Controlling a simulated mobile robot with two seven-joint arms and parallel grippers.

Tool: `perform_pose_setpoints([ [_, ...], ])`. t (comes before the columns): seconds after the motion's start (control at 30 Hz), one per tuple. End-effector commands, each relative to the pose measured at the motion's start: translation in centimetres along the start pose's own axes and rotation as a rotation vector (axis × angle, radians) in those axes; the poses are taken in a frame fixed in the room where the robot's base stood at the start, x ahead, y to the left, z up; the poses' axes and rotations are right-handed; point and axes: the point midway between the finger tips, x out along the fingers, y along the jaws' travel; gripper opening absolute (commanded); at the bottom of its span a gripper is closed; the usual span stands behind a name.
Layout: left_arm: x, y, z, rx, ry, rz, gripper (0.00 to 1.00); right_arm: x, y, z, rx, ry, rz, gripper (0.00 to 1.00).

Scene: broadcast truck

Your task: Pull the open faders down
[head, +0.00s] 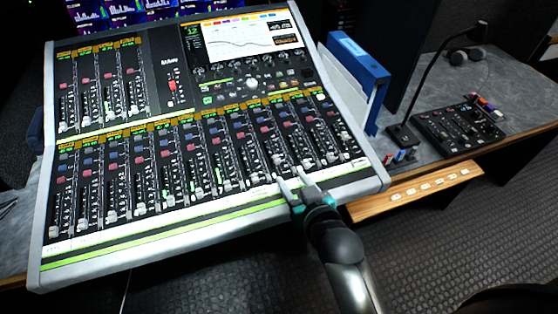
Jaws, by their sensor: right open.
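The mixing console (200,211) fills the left and middle of the head view, tilted in the picture. A long lower row of channel strips holds faders with pale caps, and a shorter bank (100,92) sits at the upper left. Most lower-row caps sit low in their slots; small size makes exact heights hard to tell. A master strip with a red fader cap (172,86) is at the upper middle. My right gripper (291,177) is open at the console's front right, its fingertips over the lower ends of the right-hand strips. I cannot tell whether they touch a cap. My left gripper is out of view.
The console's screen (240,38) is above the right strips. A blue binder (358,66) stands against its right side. Further right, the desk holds a small control panel (460,127) with a gooseneck microphone (436,75). The dark floor (460,230) is open at lower right.

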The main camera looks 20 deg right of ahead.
Motion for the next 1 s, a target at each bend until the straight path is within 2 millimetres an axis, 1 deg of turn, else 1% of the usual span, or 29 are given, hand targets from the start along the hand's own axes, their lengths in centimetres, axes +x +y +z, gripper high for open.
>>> perform_pose_setpoints([
  [0.03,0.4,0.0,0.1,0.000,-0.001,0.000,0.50,1.0,0.0,0.0,0.002,0.003,0.000,0.50],
  [0.4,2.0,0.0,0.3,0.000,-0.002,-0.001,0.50,7.1,0.0,0.2,0.001,0.000,0.000,0.50],
  [0.6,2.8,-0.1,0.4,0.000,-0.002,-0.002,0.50,9.7,0.0,0.1,0.001,-0.001,0.000,0.50],
  [0.8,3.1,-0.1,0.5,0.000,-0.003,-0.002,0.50,11.0,0.0,0.1,0.000,-0.001,0.000,0.50],
  [1.0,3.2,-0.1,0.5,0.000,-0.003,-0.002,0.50,11.2,0.0,0.1,0.000,-0.001,0.000,0.50],
])
